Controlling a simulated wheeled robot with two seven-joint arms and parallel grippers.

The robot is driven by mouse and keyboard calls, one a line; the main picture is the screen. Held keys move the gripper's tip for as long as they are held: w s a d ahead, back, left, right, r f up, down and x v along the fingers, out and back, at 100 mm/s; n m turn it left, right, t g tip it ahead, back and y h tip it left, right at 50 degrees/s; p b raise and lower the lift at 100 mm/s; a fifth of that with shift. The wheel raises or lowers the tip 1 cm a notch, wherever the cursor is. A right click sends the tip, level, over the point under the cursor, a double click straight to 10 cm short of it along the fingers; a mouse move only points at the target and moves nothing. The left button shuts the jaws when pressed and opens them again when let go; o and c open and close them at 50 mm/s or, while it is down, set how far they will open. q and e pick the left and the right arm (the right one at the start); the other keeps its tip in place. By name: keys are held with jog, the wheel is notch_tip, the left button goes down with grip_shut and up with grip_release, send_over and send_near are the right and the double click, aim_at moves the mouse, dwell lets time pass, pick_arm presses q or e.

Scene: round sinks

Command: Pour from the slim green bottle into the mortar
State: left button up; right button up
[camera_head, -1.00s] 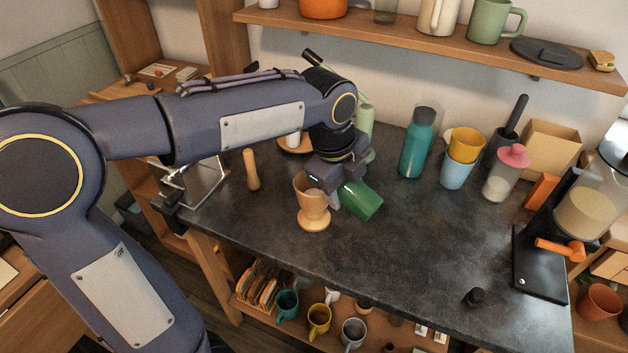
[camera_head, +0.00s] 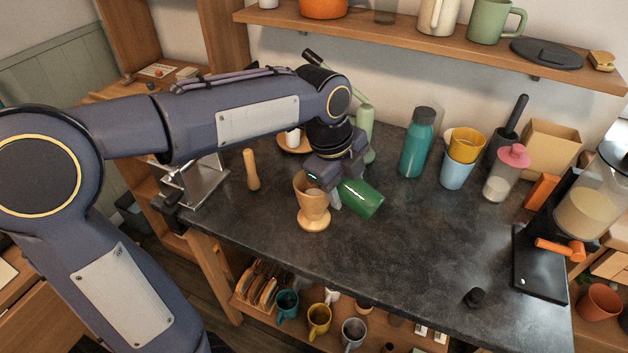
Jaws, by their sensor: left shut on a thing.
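The mortar (camera_head: 313,214) is a light wooden goblet shape standing upright on the dark counter, near its front left part. My left gripper (camera_head: 336,194) is just right of and above the mortar and is shut on the slim green bottle (camera_head: 361,199). The bottle is tilted, its base end pointing to the lower right. Its neck end is hidden behind the gripper, near the mortar's rim. I cannot see whether anything flows out. My right gripper does not show.
A wooden pestle (camera_head: 251,170) stands left of the mortar. A teal bottle (camera_head: 416,145), stacked yellow and blue cups (camera_head: 457,172) and a pink-lidded jar (camera_head: 505,177) stand further right. The front right counter (camera_head: 420,240) is mostly clear.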

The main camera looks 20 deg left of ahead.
pick_arm(q)
jog(key=shift+d+r+h, duration=0.1)
jog(key=shift+r+h, duration=0.25)
jog(key=shift+h, duration=0.05)
dwell(1.5)
